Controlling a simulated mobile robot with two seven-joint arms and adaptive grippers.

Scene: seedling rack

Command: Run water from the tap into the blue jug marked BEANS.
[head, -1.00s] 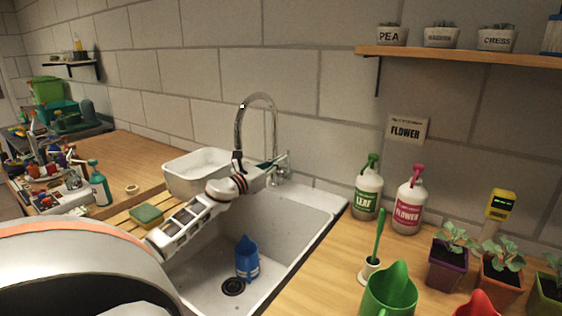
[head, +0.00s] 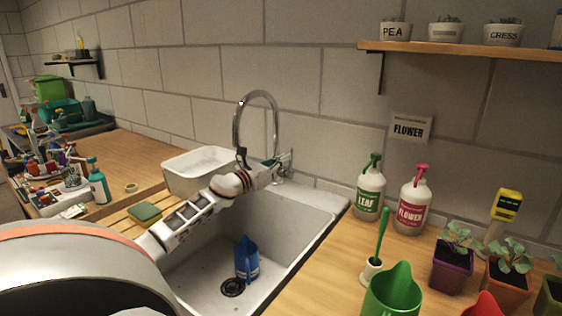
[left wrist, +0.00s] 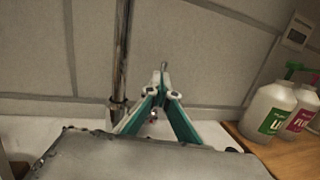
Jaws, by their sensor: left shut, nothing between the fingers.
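The blue jug (head: 247,260) stands in the sink beside the dark drain; its marking is too small to read. The tap (head: 276,120) rises behind the sink, its curved spout ending above the basin. I see no water running. My left gripper (head: 271,163) is at the tap's base, close to its side lever (head: 288,158); I cannot tell if they touch. In the left wrist view its teal fingers (left wrist: 162,92) are closed together with nothing between them, right of the tap's upright pipe (left wrist: 122,55). My right gripper is not in view.
A white basin (head: 170,175) and a green sponge (head: 145,212) are left of the sink (head: 305,240).

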